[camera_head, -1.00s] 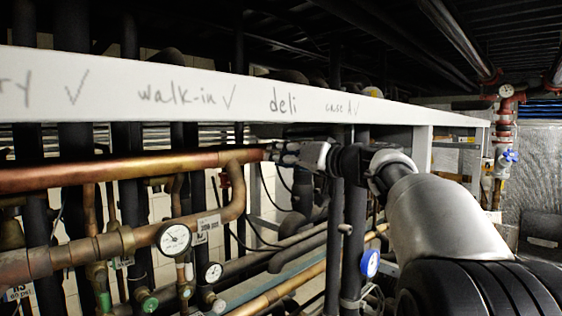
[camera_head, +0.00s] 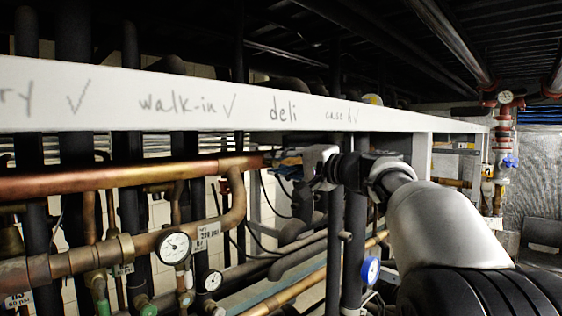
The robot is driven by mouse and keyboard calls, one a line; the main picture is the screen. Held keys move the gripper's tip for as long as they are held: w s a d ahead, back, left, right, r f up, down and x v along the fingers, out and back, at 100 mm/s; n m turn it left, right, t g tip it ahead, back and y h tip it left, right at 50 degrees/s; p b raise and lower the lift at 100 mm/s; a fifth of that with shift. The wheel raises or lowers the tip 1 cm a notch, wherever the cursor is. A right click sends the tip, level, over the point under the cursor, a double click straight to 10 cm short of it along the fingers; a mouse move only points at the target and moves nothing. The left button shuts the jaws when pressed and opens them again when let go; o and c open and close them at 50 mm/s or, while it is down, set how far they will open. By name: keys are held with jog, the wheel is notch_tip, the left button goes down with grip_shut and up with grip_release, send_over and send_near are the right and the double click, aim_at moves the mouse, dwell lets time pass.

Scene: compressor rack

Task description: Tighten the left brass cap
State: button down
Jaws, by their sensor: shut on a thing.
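My gripper (camera_head: 278,157) is at the right end of the thick copper pipe (camera_head: 120,177), just below the white beam. Its dark fingertips point left and meet the pipe end. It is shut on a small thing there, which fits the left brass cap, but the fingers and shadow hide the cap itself. I cannot make out its seating or thread.
The white beam (camera_head: 210,102) with handwritten labels runs just above my gripper. Dark vertical pipes (camera_head: 355,240) stand below and close to my wrist. Pressure gauges (camera_head: 174,247) and valves hang at lower left. A blue-rimmed gauge (camera_head: 370,270) is below my arm.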

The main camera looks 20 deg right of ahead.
jog(key=m+p, duration=0.5)
jog(key=m, duration=0.6)
jog(key=shift+r+m, duration=0.1)
jog(key=shift+m, duration=0.2)
dwell(0.4)
jog(key=c, duration=1.3)
grip_release()
jog(key=shift+c, duration=0.2)
jog(key=v, duration=1.2)
